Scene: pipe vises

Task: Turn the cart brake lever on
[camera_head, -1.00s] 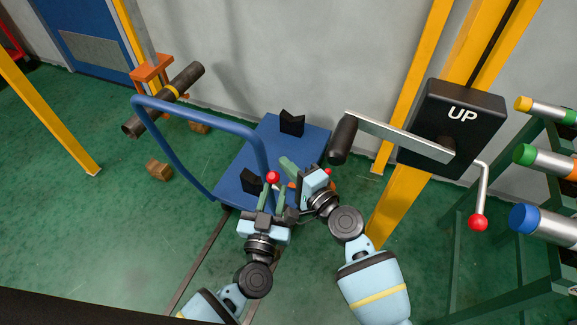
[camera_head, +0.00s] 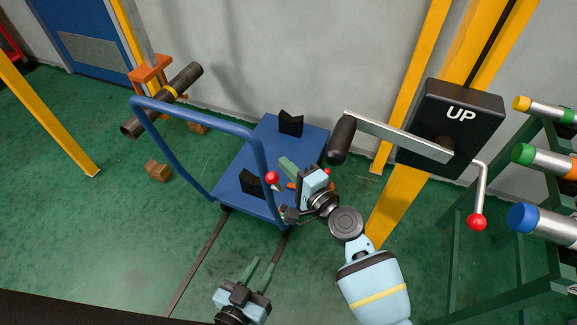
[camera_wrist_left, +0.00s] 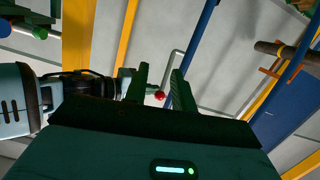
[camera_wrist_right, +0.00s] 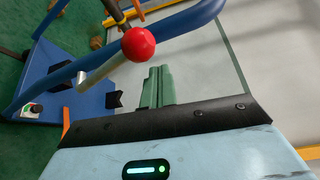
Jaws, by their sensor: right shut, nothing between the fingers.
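The cart brake lever shows as a red ball (camera_head: 271,178) near the front of the blue cart (camera_head: 292,155). In the right wrist view the red ball (camera_wrist_right: 138,43) tops a silver rod, up and left of my right fingertips. My right gripper (camera_head: 286,162) is shut and empty, just right of the ball. Its closed green fingers (camera_wrist_right: 157,68) look apart from the ball. My left gripper (camera_head: 262,262) is open and empty, low in front of the cart. The left wrist view shows a red ball (camera_wrist_left: 159,95) on a bent rod beyond its spread fingers.
A blue handle bar (camera_head: 195,117) arches over the cart's left side. A black UP box (camera_head: 465,115) with a crank handle is at right. A dark pipe (camera_head: 187,83) sits in an orange vise at back left. The floor left of the cart is mostly clear.

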